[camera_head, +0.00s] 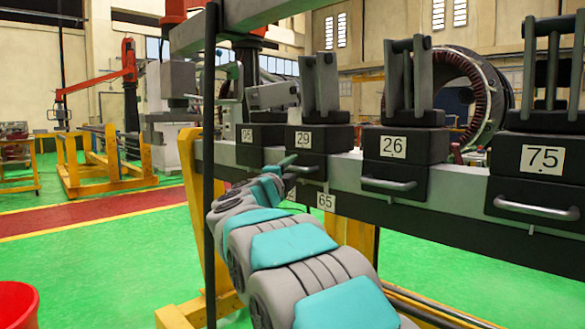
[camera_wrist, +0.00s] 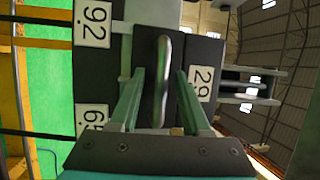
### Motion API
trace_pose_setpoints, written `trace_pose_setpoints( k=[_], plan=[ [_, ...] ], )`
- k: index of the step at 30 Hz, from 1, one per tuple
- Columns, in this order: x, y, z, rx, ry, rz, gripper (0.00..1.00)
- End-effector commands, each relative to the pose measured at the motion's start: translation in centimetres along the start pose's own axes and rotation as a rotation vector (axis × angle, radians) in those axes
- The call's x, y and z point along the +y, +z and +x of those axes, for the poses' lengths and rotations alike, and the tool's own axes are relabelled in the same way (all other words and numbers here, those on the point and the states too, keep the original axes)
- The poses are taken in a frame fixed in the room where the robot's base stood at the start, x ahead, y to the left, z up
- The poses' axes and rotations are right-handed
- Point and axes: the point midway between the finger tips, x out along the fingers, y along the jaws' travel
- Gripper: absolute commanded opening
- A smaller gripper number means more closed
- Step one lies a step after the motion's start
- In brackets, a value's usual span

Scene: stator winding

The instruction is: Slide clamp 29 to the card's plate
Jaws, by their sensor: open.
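Clamp 29 (camera_head: 322,139) is a dark block with a white label and a front bar handle, on the grey rail (camera_head: 345,171). In the wrist view its label (camera_wrist: 201,84) is turned sideways. My gripper (camera_head: 292,168) is at the front of clamp 29. In the wrist view its two green fingers (camera_wrist: 159,80) are apart, one on each side of the metal handle (camera_wrist: 161,75). Under the rail hangs a plate reading 65 (camera_head: 326,202). The wrist view shows it (camera_wrist: 92,117) and another plate that looks like 92 (camera_wrist: 93,23). I see no card.
Clamp 26 (camera_head: 394,146) stands to the right on the rail, with clamp 75 (camera_head: 541,159) beyond it. Another clamp (camera_head: 249,136), its label hard to read, stands close on the left. A dark upright post (camera_head: 209,150) and a red bucket (camera_head: 17,306) are at left.

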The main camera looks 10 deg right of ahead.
Motion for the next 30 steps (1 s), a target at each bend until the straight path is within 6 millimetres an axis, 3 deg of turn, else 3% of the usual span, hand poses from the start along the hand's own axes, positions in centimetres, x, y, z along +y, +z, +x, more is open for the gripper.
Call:
trace_pose_setpoints(
  k=[8, 21, 30],
  plan=[
    [-0.06, -0.03, 0.21, 0.0, -0.001, 0.001, 0.47],
    [-0.07, -0.02, 0.19, 0.0, -0.001, 0.001, 0.0],
    [-0.02, -0.02, 0.19, 0.0, 0.0, 0.001, 0.0]
  ],
)
